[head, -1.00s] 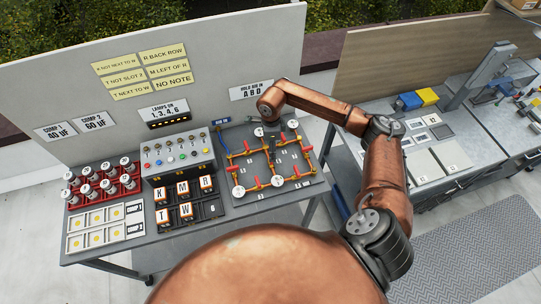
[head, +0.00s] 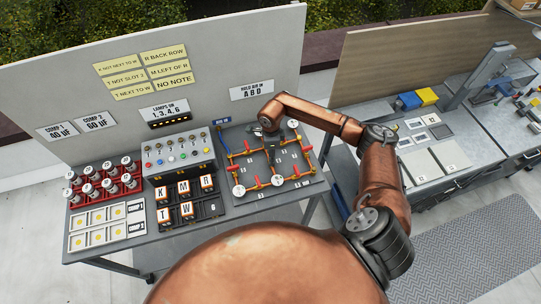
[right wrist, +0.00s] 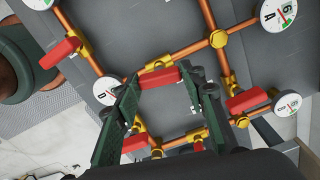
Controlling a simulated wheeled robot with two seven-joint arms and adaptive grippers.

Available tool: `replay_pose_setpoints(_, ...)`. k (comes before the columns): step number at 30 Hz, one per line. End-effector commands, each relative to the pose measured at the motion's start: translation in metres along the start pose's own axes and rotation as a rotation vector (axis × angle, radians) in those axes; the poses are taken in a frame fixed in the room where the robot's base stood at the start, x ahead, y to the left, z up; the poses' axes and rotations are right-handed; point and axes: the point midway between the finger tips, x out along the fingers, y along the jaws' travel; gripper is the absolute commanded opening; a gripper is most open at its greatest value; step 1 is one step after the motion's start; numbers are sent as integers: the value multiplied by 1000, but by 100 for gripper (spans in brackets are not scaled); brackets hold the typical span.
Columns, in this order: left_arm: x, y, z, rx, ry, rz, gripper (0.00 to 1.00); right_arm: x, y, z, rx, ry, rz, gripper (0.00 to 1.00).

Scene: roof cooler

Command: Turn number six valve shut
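The pipe board (head: 318,188) lies on the left bench, with copper pipes, brass fittings, red valve handles and round white gauges. My right gripper (head: 270,133) is low over its back part in the head view. In the right wrist view my right gripper (right wrist: 162,88) has its two green fingers apart, on either side of a red valve handle (right wrist: 158,78). The handle lies crosswise between the fingertips, over a brass fitting; contact is unclear. I cannot read this valve's number. My left gripper is out of view.
Other red handles (right wrist: 60,51) and (right wrist: 248,100) are close to the gripper. A lamp-and-button box (head: 178,155), letter blocks (head: 183,189) and a red rack (head: 102,184) stand left of the board. A sign reads "HOLD DIR IN A B D" (head: 251,90).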

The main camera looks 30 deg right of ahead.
Motion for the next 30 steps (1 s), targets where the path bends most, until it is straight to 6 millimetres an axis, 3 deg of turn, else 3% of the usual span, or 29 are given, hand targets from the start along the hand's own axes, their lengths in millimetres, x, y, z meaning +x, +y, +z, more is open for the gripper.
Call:
replay_pose_setpoints(10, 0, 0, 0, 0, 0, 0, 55, 0, 0, 0, 0, 0, -1, 13)
replay_pose_setpoints(20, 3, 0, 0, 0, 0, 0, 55, 0, -1, 0, 55, 0, -2, 13)
replay_pose_setpoints(30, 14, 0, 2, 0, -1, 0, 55, 0, -1, 0, 298, 0, -3, 13)
